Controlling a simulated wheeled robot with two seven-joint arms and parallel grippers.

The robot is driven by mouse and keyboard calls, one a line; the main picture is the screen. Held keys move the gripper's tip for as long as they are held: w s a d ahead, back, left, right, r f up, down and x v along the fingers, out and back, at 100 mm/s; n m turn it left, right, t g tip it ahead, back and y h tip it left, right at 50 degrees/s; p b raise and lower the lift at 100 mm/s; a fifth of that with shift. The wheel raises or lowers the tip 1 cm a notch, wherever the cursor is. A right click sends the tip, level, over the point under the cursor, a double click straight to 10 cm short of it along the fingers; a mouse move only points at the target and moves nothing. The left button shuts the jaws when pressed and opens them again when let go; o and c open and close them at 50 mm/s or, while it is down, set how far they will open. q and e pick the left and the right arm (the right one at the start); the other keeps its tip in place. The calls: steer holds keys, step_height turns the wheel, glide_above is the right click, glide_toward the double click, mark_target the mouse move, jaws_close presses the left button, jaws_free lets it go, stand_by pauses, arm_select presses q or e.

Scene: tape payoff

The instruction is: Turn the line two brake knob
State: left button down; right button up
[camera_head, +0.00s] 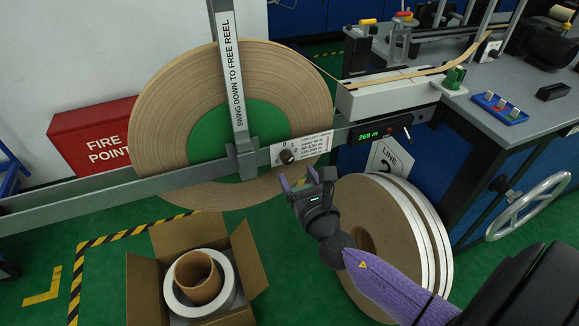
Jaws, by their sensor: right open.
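The brake knob (287,156) is a small dark round knob on a white label plate (305,149) with the marks 0, 1 and 2. The plate is fixed to the grey metal bar in front of the big tape reel (185,110). The knob's exact pointer direction is too small to tell. My right gripper (298,178) is open and empty, just below the knob and plate. Its fingers point up toward the plate, and the knob appears clear of them. My left gripper is not in view.
A grey bar marked "SWING DOWN TO FREE REEL" (232,75) crosses the reel. A counter (368,134) reads 268 m. Spare reels (385,215) stand behind my right arm. An open carton (145,290) is on the floor. A handwheel (530,205) is at right.

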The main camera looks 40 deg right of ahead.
mark_target(289, 162)
steer(key=x, duration=0.4)
steer(key=shift+w+b, duration=0.3)
steer(key=shift+w, duration=0.05)
steer(key=shift+f, duration=0.1)
jaws_close()
